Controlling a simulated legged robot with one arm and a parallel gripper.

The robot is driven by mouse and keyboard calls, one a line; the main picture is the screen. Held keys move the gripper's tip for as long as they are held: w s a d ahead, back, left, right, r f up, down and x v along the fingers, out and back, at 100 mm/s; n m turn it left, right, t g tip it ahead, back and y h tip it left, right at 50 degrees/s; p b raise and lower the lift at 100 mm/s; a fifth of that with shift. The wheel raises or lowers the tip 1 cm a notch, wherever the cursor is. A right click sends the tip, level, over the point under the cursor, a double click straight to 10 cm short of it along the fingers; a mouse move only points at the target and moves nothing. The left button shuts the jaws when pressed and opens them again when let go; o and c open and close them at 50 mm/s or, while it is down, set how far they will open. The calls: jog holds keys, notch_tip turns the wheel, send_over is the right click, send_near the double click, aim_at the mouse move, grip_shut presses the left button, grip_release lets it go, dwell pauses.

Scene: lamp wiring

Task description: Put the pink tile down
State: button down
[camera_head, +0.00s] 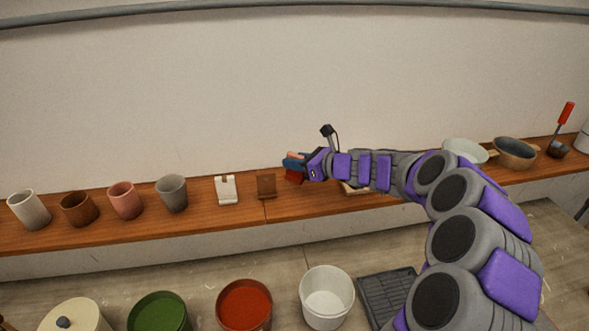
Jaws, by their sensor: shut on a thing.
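My gripper (292,165) is at the end of my purple and grey arm, over the back shelf. It is shut on the pink tile (295,155), of which only a small pinkish part shows at the dark blue fingers. A small red piece (294,178) shows just below the fingers; I cannot tell what it belongs to. The tile's lower part and any contact with the shelf are hidden.
On the wooden shelf (110,227) stand several cups (125,200), a white tile piece (226,190) and a brown one (266,186). Bowls (515,152) are at right. Below are a white bucket (327,296), a red-filled pot (244,303) and a dark tray (386,293).

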aim_at(296, 177)
jog(key=shift+w, duration=0.2)
jog(key=shift+w+f+b, duration=0.1)
jog(key=shift+f+b, duration=0.15)
jog(key=shift+b, duration=0.05)
notch_tip(296, 177, down, 3)
jog(key=b, duration=0.3)
jog(key=shift+a+f, duration=0.1)
jog(key=c, duration=1)
grip_release()
